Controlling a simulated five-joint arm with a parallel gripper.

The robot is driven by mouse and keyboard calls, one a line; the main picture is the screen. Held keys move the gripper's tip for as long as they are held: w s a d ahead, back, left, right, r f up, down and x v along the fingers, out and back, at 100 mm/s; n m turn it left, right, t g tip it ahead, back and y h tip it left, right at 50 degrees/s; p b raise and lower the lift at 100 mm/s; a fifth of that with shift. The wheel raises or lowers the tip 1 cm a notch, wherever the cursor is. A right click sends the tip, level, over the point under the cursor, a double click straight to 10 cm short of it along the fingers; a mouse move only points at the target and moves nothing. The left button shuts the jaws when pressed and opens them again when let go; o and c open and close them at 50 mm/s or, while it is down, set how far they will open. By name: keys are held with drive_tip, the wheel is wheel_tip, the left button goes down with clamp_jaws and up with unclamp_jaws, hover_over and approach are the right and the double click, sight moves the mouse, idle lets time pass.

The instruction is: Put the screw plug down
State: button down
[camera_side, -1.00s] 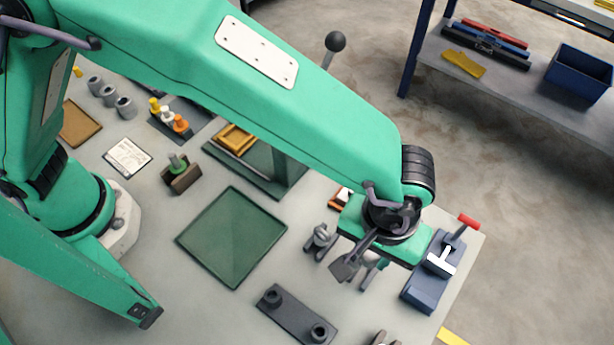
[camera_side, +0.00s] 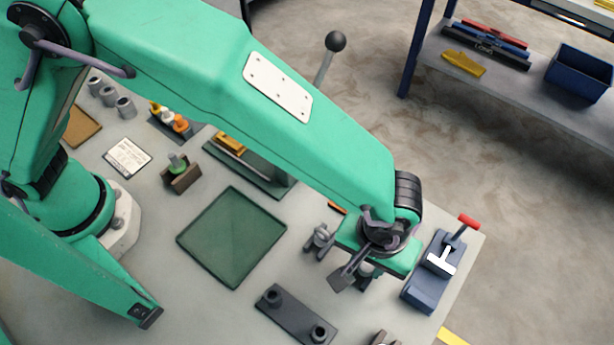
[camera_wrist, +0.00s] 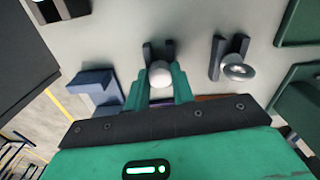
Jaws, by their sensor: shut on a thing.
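The screw plug (camera_wrist: 160,74) shows in the wrist view as a pale round head between the two green fingers of my gripper (camera_wrist: 164,88). The fingers are shut on it. A dark forked holder (camera_wrist: 150,52) shows just beyond the plug; I cannot tell whether the plug touches it. In the side view my gripper (camera_side: 362,276) is low over the right part of the bench, between a grey stand and a blue vise. The plug is mostly hidden there by my wrist and fingers.
A similar forked stand holding a metal ring (camera_wrist: 236,70) is beside my gripper; in the side view it is the grey stand (camera_side: 319,240). The blue vise (camera_side: 428,285) is close on the right. A dark two-boss plate (camera_side: 296,314) lies in front, a green tray (camera_side: 211,220) to the left.

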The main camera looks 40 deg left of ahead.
drive_tip(key=shift+f, duration=0.1)
drive_tip(key=c, duration=1.2)
unclamp_jaws()
wheel_tip(320, 180, up, 13)
drive_tip(key=shift+f, duration=0.2)
